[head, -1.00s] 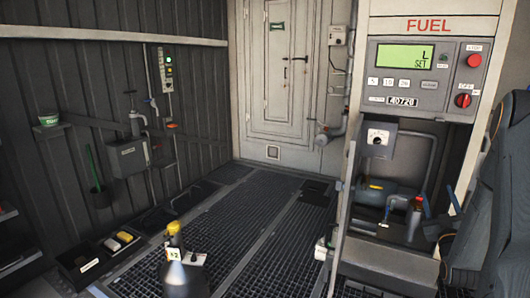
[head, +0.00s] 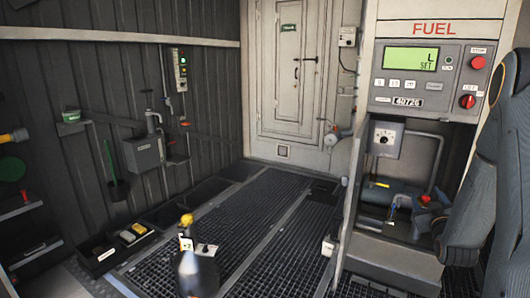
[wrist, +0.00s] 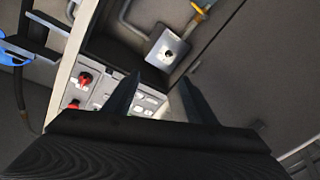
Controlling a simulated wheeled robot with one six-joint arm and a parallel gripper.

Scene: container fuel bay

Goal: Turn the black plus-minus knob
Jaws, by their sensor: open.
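A small black knob (head: 384,140) sits on a pale dial on a grey box (head: 386,152), below the fuel panel in the head view. The wrist view also shows the knob (wrist: 169,54) on the box's square plate. The plus-minus marks are too small to read. My gripper (wrist: 160,80) is open and empty. Its two dark fingers point toward the panel and the box, and the knob lies beyond the tips, apart from them.
The fuel panel (head: 418,74) has a green screen, buttons and two red controls, also seen in the wrist view. Pipes and a blue pump (head: 385,194) fill the recess below. The grated floor (head: 285,210) is mostly open.

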